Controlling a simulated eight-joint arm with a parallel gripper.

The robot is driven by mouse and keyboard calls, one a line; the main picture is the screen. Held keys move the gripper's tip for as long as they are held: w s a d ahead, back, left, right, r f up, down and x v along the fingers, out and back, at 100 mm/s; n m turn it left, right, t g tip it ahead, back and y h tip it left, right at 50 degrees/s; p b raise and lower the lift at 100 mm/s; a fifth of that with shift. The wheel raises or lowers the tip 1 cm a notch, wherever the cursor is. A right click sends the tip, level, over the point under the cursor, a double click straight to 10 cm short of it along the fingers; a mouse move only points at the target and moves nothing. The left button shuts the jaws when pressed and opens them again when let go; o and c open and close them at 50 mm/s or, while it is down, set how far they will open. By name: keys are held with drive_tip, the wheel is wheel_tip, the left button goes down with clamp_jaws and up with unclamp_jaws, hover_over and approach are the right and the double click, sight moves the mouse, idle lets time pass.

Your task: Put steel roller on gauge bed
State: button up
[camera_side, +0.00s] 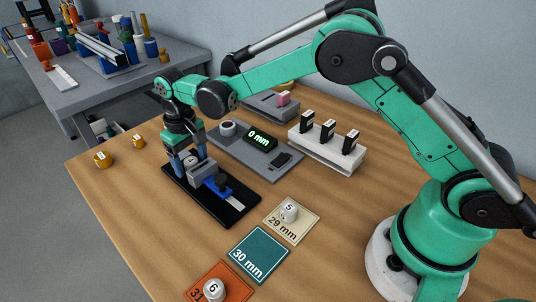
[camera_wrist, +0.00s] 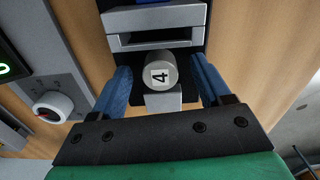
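A steel roller marked 4 (camera_wrist: 160,76) sits at a grey block on the black-based gauge (camera_side: 232,215), which has grey jaws and a blue slider. In the wrist view the roller is between the blue fingers of my gripper (camera_wrist: 161,84), with a visible gap on each side. In the side view my gripper (camera_side: 187,170) is low over the gauge's far end, and its fingers partly hide the roller. The grey block (camera_wrist: 163,102) shows just below the roller; I cannot tell exactly how they touch. The display (camera_side: 260,139) reads 0 mm.
Roller 5 (camera_side: 289,211) stands on the 29 mm card (camera_side: 299,232), and roller 6 (camera_side: 213,289) on the orange card. The teal 30 mm card (camera_side: 259,255) is bare. Two brass pieces (camera_side: 103,160) stand at left. A white rack (camera_side: 326,153) holds black blocks at right.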

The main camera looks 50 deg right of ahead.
sight(191, 160)
drive_tip(key=s+d+r+t, duration=0.1)
drive_tip(key=s+d+r, duration=0.1)
drive_tip(key=r, duration=0.6)
drive_tip(key=s+d+r+t, duration=0.1)
drive_tip(key=r, duration=0.7)
drive_tip(key=s+d+f+t, duration=0.2)
drive_tip(key=s+d, duration=0.1)
drive_tip(key=s, duration=0.4)
drive_tip(key=s+d+f+m+t, duration=0.1)
drive_tip(key=s+d+f+t, duration=0.1)
drive_tip(key=s, duration=0.5)
drive_tip(key=shift+d+t, duration=0.6)
drive_tip(key=shift+d, duration=0.4)
